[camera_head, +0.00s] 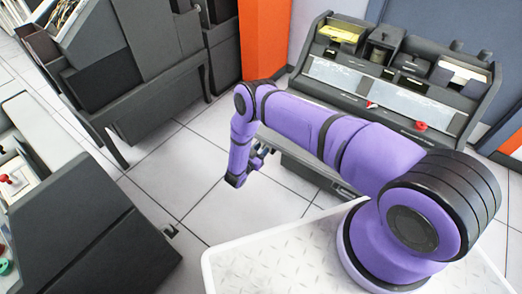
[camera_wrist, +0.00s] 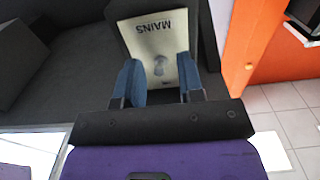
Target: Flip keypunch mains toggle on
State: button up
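In the wrist view, a pale plate (camera_wrist: 146,43) marked MAINS, upside down in this view, sits on a dark grey housing. A small grey toggle (camera_wrist: 160,66) is at its middle. My gripper (camera_wrist: 158,62) is open, with one blue finger on each side of the toggle and visible gaps to both. Whether the toggle is on or off, and how far the fingertips are from the plate, I cannot tell. In the head view, my gripper (camera_head: 261,157) is low in front of the dark desk machine (camera_head: 400,98). The mains plate and toggle cannot be made out there.
The desk machine's sloped top holds yellow cards (camera_head: 338,33) and a red knob (camera_head: 421,126). An orange column (camera_head: 264,38) stands behind. Dark cabinets (camera_head: 150,45) and a console (camera_head: 75,225) stand at left. Tiled floor (camera_head: 175,170) between them is clear.

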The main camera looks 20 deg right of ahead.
grip_shut()
jog(key=shift+r, duration=0.1)
jog(key=shift+r+g+y, duration=0.4)
jog(key=shift+g+y, duration=0.45)
jog(key=shift+y, duration=0.3)
jog(key=shift+r+g+y, duration=0.4)
jog(key=shift+g+y, duration=0.45)
jog(key=shift+y, duration=0.3)
